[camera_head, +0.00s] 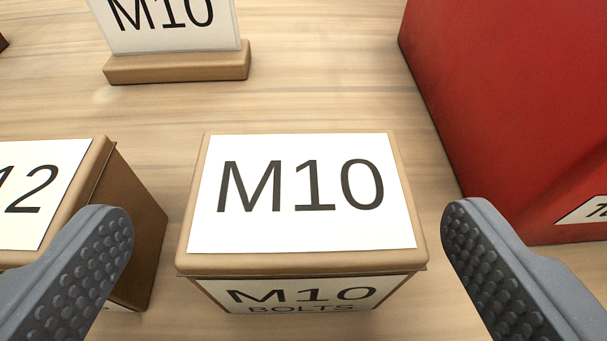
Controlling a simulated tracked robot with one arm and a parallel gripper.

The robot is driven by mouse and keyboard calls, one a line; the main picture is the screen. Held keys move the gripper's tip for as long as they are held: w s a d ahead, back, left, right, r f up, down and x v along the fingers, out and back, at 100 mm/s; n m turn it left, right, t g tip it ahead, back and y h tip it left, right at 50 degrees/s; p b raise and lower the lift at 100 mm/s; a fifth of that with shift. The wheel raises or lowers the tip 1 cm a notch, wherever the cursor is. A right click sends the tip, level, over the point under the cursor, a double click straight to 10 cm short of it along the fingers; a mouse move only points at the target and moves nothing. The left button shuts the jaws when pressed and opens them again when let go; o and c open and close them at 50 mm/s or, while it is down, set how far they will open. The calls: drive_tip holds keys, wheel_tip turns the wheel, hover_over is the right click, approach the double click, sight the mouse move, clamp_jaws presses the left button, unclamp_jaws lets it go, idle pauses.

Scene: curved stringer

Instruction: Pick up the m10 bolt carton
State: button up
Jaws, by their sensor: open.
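The M10 bolt carton (302,263) is a brown box with a white M10 label on its top and an M10 BOLTS label on its front. It stands upright on the wooden surface in the middle of the view. My gripper (287,228) is open, with one grey finger at the left and one at the right of the carton. A gap shows between the carton and each finger, and nothing is held. The left finger overlaps the neighbouring carton in the picture.
A brown carton (146,230) with a label ending in 2 stands close at the left. A large red container (510,90) stands at the right. An M10 sign on a wooden base (178,67) stands behind. Wooden surface (320,80) between them is clear.

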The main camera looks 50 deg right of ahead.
sight(300, 175)
drive_tip(key=shift+s+b+x, duration=0.2)
drive_tip(key=shift+b+x, duration=0.3)
drive_tip(key=shift+x, duration=1.85)
drive_tip(key=shift+w+d+f, duration=0.3)
drive_tip(key=shift+w+d, duration=0.05)
drive_tip(key=shift+d, duration=0.15)
drive_tip(key=c, duration=1.3)
